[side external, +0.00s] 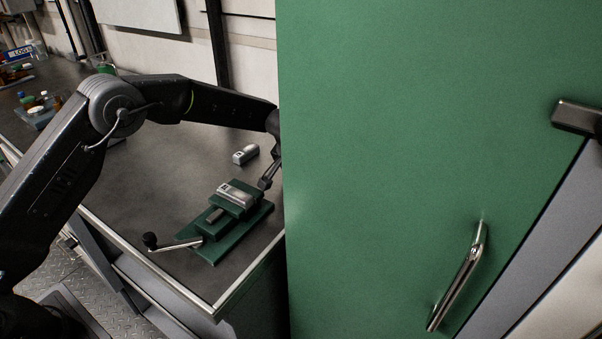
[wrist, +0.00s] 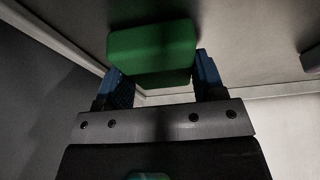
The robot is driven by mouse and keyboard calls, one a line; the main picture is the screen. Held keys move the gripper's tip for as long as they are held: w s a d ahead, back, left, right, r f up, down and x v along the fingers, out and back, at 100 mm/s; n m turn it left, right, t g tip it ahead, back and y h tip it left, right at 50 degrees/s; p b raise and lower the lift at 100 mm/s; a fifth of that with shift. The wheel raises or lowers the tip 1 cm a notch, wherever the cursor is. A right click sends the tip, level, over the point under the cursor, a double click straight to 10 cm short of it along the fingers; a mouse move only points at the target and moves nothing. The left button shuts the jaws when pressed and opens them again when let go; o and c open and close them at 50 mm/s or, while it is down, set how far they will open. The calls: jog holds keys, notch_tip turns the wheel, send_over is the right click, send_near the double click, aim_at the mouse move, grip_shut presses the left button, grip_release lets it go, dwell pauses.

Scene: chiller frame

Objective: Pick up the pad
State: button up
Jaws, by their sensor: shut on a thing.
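The pad (wrist: 152,52) is a green rounded block in the wrist view. My gripper (wrist: 160,72) is shut on it, with one blue finger at each side. The wrist view shows pale surfaces and a corner edge beyond the pad; I cannot tell how far it is from them. In the side external view the pad is not visible, and a large green panel hides the end of my arm beyond the wrist.
A green vise-like fixture (side external: 228,235) with a crank handle (side external: 180,244) stands on the dark bench (side external: 165,180) and bears a silver block (side external: 236,194). Another silver block (side external: 245,154) lies behind it. The green panel (side external: 420,130) with a metal handle (side external: 458,277) blocks the right side.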

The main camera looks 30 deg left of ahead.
notch_tip(320, 180, up, 5)
jog(key=shift+f, duration=0.15)
jog(key=s+a+r, duration=0.4)
jog(key=a+r, duration=0.2)
jog(key=a, duration=0.5)
jog(key=shift+r, duration=0.25)
